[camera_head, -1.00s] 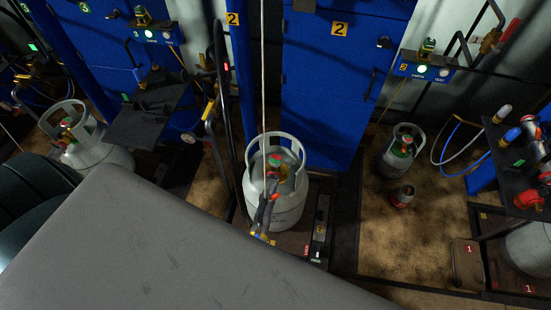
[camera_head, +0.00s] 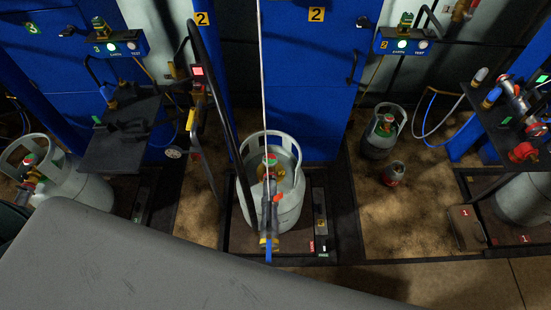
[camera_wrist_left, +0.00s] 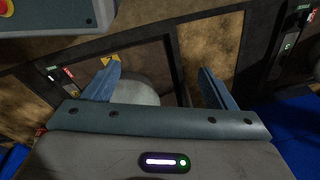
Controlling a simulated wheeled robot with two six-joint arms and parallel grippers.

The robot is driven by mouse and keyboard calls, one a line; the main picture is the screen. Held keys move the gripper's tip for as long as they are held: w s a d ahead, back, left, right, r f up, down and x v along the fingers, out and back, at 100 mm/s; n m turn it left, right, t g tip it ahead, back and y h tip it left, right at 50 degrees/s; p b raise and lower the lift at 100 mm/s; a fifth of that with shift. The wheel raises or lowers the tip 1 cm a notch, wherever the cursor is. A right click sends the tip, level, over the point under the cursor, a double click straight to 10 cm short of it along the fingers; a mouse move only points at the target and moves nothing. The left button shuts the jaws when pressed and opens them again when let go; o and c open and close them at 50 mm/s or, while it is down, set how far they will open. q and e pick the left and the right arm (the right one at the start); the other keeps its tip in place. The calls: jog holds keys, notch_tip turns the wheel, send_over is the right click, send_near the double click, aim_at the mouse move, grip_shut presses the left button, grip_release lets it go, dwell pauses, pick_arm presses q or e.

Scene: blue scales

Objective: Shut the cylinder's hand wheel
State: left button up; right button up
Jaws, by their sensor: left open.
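A grey gas cylinder (camera_head: 289,208) stands upright on the middle floor scale, below the yellow "2" sign in the head view. Its small red and green hand wheel (camera_head: 270,160) shows inside the open collar, above a brass valve. A filling connector (camera_head: 267,208) hangs in front of the cylinder from a thin pale line. My left gripper (camera_wrist_left: 160,86) is open and empty in the left wrist view, its two blue-grey fingers wide apart. Beyond them a pale rounded surface (camera_wrist_left: 132,90) shows; I cannot tell which object it is. Neither gripper shows in the head view.
Another grey cylinder (camera_head: 72,190) stands at left. A small grey cylinder (camera_head: 379,138) and a red canister (camera_head: 393,173) are on the floor at right. A black shelf (camera_head: 118,140) and a dark curved hose (camera_head: 225,125) stand left of the middle cylinder. Blue cabinets close the back.

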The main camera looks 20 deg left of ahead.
pick_arm(q)
jog(key=w+r+b, duration=0.3)
jog(key=w+r, duration=0.3)
jog(key=r, duration=0.1)
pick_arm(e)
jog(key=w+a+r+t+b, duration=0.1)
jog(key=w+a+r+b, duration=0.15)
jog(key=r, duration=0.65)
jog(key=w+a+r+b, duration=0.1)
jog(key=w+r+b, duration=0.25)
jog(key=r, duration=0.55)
pick_arm(q)
notch_tip(320, 180, up, 19)
jog(key=n+g+h, duration=0.1)
jog(key=n+g, duration=0.1)
jog(key=n, duration=0.7)
send_over(270, 158)
notch_tip(270, 158, down, 10)
jog(key=shift+r+b, duration=0.25)
jog(key=shift+b, duration=0.15)
jog(key=shift+f, duration=0.5)
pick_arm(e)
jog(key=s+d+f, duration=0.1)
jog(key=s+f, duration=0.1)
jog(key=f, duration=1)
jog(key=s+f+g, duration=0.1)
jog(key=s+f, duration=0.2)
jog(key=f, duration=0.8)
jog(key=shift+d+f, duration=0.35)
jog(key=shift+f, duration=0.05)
